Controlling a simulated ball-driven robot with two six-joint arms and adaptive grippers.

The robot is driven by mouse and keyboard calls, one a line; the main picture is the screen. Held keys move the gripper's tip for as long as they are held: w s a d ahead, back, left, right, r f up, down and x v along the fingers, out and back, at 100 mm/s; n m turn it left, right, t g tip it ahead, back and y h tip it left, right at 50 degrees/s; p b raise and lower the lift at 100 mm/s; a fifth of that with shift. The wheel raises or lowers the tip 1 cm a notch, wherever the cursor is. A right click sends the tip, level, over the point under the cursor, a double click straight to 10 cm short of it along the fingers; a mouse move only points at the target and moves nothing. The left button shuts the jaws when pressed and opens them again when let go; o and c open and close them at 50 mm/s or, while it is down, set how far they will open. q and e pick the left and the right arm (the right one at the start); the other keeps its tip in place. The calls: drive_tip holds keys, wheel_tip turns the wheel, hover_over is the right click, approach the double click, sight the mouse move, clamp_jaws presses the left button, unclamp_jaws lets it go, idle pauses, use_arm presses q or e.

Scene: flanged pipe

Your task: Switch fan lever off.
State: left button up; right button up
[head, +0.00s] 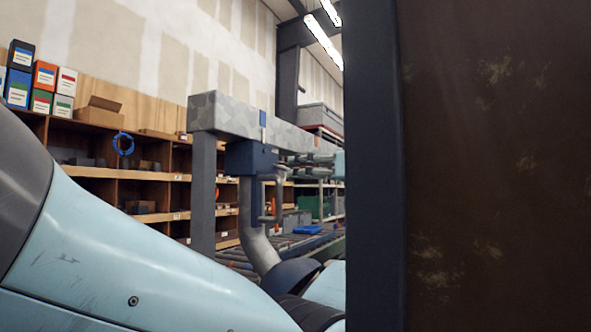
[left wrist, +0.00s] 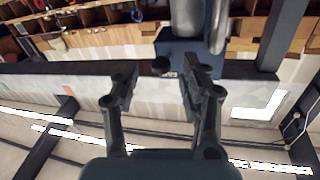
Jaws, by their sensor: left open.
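A dark blue switch box (head: 250,158) is mounted under a grey beam, with a small blue upright piece (head: 262,118) above it that looks like the lever. The box also shows, upside down, in the left wrist view (left wrist: 176,47). A small dark knob (left wrist: 160,66) shows at its edge there, but I cannot tell whether it is part of the lever. My left gripper (head: 286,160) is just right of the box, pointing at it. In the left wrist view its fingers (left wrist: 155,82) are apart with nothing between them; the right finger overlaps the box. My right gripper is out of view.
A grey pipe (head: 261,247) runs down below the box. The patterned grey beam (head: 230,112) runs above it. A dark post (head: 374,170) and brown panel (head: 495,170) block the right side. Shelves with boxes (head: 130,170) stand at the back left. A roller conveyor lies behind.

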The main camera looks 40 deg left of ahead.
sight(284, 170)
use_arm(q)
drive_tip(key=shift+s+a, duration=0.15)
drive_tip(key=shift+a, duration=1.45)
drive_tip(key=shift+c, duration=0.4)
clamp_jaws()
